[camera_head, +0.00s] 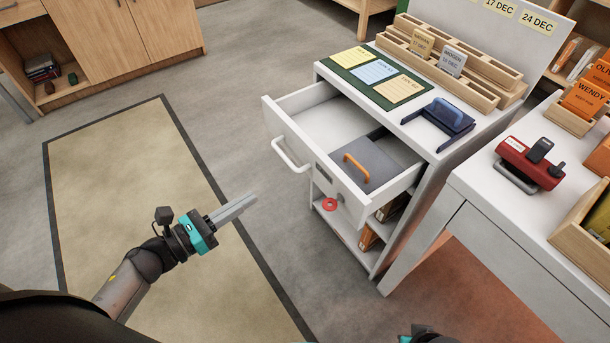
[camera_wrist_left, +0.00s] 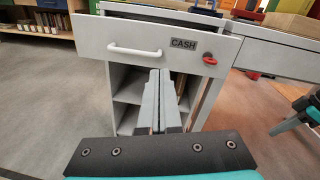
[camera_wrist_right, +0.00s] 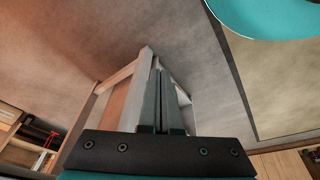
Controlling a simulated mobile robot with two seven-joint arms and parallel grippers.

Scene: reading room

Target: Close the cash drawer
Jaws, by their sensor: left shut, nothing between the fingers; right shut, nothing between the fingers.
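The cash drawer (camera_head: 318,160) is pulled out of a white cabinet (camera_head: 435,165). A grey box with an orange handle (camera_head: 369,167) lies inside. In the left wrist view the drawer front (camera_wrist_left: 215,65) carries the label CASH, with the handle (camera_wrist_left: 134,49) to its left. My left gripper (camera_head: 250,200) is shut and empty, in front of the drawer and apart from it. My right gripper shows in its wrist view (camera_wrist_right: 160,75), shut and empty; the head view shows only a sliver of that arm.
A white desk (camera_head: 510,215) with a red stapler-like device (camera_head: 530,163) stands close to the cabinet's right. Card trays (camera_head: 450,70) and a blue-handled item (camera_head: 440,122) stand on the cabinet top. A beige rug (camera_head: 135,200) and open floor lie to the left.

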